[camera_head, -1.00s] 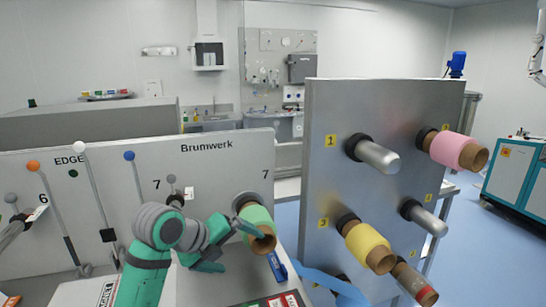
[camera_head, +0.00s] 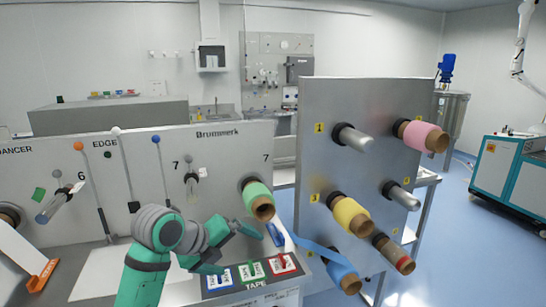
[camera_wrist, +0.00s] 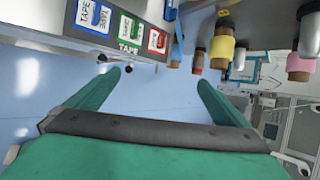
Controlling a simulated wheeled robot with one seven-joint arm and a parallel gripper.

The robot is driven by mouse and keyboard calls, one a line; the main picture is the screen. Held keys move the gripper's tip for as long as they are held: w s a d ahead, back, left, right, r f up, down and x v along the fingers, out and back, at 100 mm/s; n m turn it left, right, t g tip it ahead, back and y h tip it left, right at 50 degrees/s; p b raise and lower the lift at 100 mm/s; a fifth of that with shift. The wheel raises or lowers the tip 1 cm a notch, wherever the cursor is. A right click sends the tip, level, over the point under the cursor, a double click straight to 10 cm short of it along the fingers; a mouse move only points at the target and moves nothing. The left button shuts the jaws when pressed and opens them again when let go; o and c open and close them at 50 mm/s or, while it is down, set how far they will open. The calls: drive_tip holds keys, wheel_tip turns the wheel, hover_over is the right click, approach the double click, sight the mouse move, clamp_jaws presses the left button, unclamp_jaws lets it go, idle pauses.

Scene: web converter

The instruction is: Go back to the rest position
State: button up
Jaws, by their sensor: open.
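My gripper (camera_head: 240,250) is in the lower middle of the head view, in front of the Brumwerk panel. Its green fingers stand apart with nothing between them. In the wrist view my gripper (camera_wrist: 160,85) is also open and empty, with blue floor showing between the fingers. A green roll (camera_head: 258,197) sits on the spindle marked 7, above the gripper and apart from it.
The upright steel plate (camera_head: 315,160) to the right carries a pink roll (camera_head: 426,136), a yellow roll (camera_head: 351,215), a blue roll (camera_head: 342,277) and bare spindles. Tape holders (camera_head: 250,272) lie on the ledge beside my gripper. Blue floor (camera_head: 450,250) is clear at right.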

drive_tip(key=w+d+f+n+t+h, duration=0.25)
drive_tip(key=d+f+n+t, duration=0.25)
drive_tip(key=d+f+n, duration=0.65)
drive_tip(key=s+d+f+n+t+y, duration=0.35)
drive_tip(key=s+f+n, duration=0.65)
drive_tip(key=f, duration=0.4)
drive_tip(key=s+a+f+n+y, duration=0.15)
drive_tip(key=s+f+n, duration=0.25)
drive_tip(key=s, duration=0.7)
drive_tip(key=s+a+f+n+y, duration=0.1)
drive_tip(key=s+f+n+y, duration=0.25)
drive_tip(key=s, duration=0.65)
drive_tip(key=s+a+r+n, duration=0.1)
drive_tip(key=s+r, duration=0.1)
drive_tip(key=s, duration=0.7)
drive_tip(key=s+a+r, duration=0.2)
drive_tip(key=s+r, duration=0.1)
drive_tip(key=s, duration=0.6)
drive_tip(key=shift+n, duration=0.4)
